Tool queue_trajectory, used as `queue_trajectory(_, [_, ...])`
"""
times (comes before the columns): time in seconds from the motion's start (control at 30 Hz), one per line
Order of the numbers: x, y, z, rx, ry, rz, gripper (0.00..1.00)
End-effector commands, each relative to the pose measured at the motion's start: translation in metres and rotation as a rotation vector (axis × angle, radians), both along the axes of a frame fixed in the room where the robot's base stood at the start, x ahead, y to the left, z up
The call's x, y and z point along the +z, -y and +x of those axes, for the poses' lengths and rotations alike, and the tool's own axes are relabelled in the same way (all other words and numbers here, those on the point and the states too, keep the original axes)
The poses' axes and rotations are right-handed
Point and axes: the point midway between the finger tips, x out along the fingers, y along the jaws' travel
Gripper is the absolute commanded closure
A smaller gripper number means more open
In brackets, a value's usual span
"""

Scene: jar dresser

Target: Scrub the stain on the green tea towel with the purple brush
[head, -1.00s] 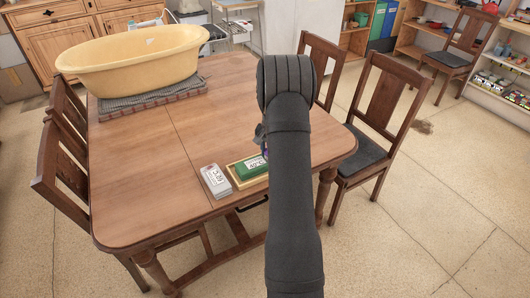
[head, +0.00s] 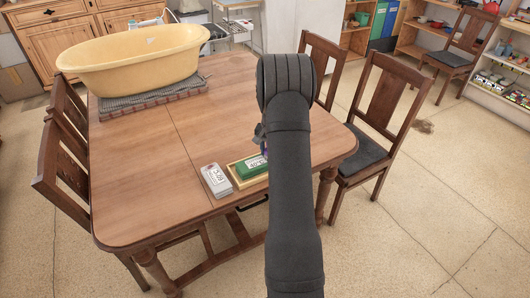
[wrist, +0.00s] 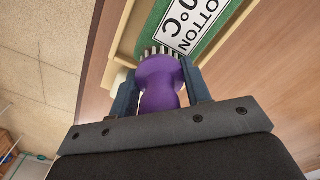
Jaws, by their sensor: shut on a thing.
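My gripper (wrist: 160,88) is shut on the purple brush (wrist: 163,82) in the wrist view. The brush's pale bristles point away from me, at the edge of the green tea towel (wrist: 212,22); I cannot tell whether they touch it. The towel has a white printed label with "COTTON" and a temperature. In the head view the towel (head: 249,168) lies folded in a shallow wooden tray (head: 236,181) at the table's near edge. My arm hides the tray's right part and most of the gripper there. I see no stain in either view.
A grey and white labelled box (head: 215,181) stands just left of the tray on the wooden table (head: 150,160). A large yellow tub (head: 130,58) sits on a grey mat (head: 150,97) at the back left. The table's middle is clear. Chairs stand at both sides.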

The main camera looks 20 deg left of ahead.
Motion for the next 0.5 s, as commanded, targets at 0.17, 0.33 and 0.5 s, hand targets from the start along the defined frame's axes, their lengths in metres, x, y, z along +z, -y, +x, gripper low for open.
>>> queue_trajectory(0.17, [0.000, -0.006, -0.006, 0.002, 0.000, 0.000, 0.82])
queue_trajectory(0.33, [0.000, -0.017, -0.017, 0.003, 0.000, 0.000, 0.82])
queue_trajectory(0.5, [0.000, -0.028, -0.028, 0.003, -0.001, 0.000, 0.82])
